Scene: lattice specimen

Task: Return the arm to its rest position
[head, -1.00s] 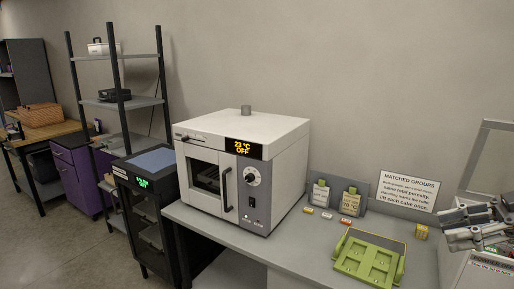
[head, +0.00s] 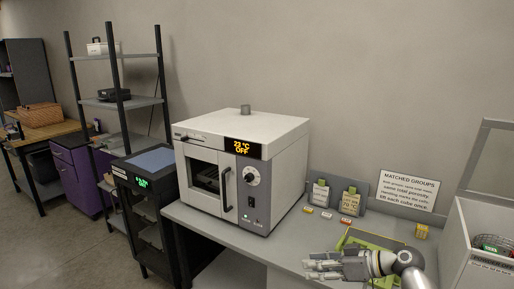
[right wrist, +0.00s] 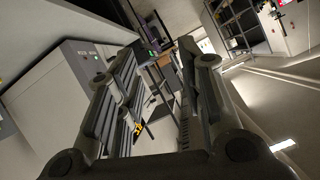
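My right gripper (head: 322,265) is in the lower right of the head view, pointing left, above the front part of the grey bench (head: 290,252). Its arm covers most of the green tray (head: 352,238), of which only parts of the rim show. In the right wrist view, the two fingers of my right gripper (right wrist: 160,52) stand apart with nothing between them, so it is open and empty. My left gripper and arm are not in view.
Behind are small labelled cards (head: 349,203), a yellow cube (head: 421,231) and a MATCHED GROUPS sign (head: 408,190). An open light-coloured bin (head: 455,235) is at the right.

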